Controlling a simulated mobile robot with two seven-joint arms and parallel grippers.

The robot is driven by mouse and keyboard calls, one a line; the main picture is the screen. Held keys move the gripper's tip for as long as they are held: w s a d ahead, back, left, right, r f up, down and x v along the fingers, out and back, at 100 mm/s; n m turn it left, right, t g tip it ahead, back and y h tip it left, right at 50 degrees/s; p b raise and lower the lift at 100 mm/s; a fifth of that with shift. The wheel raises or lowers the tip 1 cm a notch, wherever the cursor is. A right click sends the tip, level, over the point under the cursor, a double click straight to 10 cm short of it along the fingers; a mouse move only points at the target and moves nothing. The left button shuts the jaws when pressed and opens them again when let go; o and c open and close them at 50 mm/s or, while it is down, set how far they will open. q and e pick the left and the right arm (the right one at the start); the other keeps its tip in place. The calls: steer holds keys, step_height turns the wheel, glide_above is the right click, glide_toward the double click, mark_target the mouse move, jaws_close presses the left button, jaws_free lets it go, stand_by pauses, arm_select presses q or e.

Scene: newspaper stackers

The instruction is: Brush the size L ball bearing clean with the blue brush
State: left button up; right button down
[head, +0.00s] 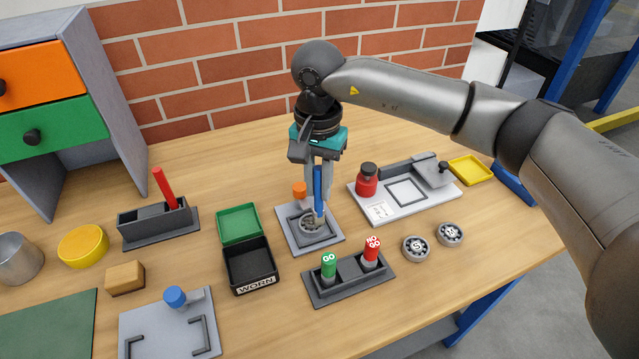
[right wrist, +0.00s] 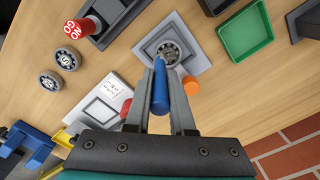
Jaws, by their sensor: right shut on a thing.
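My right gripper (head: 319,198) points down and is shut on the blue brush (head: 319,183). The brush is upright, its lower end at a round metal bearing (head: 308,225) seated in a grey square fixture (head: 292,238) with an orange knob (head: 299,190). In the right wrist view the blue brush (right wrist: 160,90) sits between the fingers, its far end overlapping the edge of the bearing (right wrist: 170,50). Whether bristles touch it is hidden. The seated bearing's size letter is not legible. My left gripper is not in view.
Two loose bearings (head: 415,248) (head: 450,234) lie at right. A holder (head: 348,285) with green GO and red NO GO gauges stands in front of the fixture. A black WORN bin (head: 250,265) and green tray (head: 239,223) are left. A red jar (head: 367,180) stands to the right.

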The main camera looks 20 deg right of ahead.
steer(key=shift+a, duration=0.4)
steer(key=shift+a, duration=0.15)
steer(key=shift+a, duration=0.5)
steer(key=shift+a, duration=0.1)
steer(key=shift+d+f+b, duration=0.1)
steer(key=shift+d+b, duration=0.15)
steer(key=shift+b, duration=0.4)
steer(key=shift+d, duration=0.1)
steer(key=shift+d, duration=0.55)
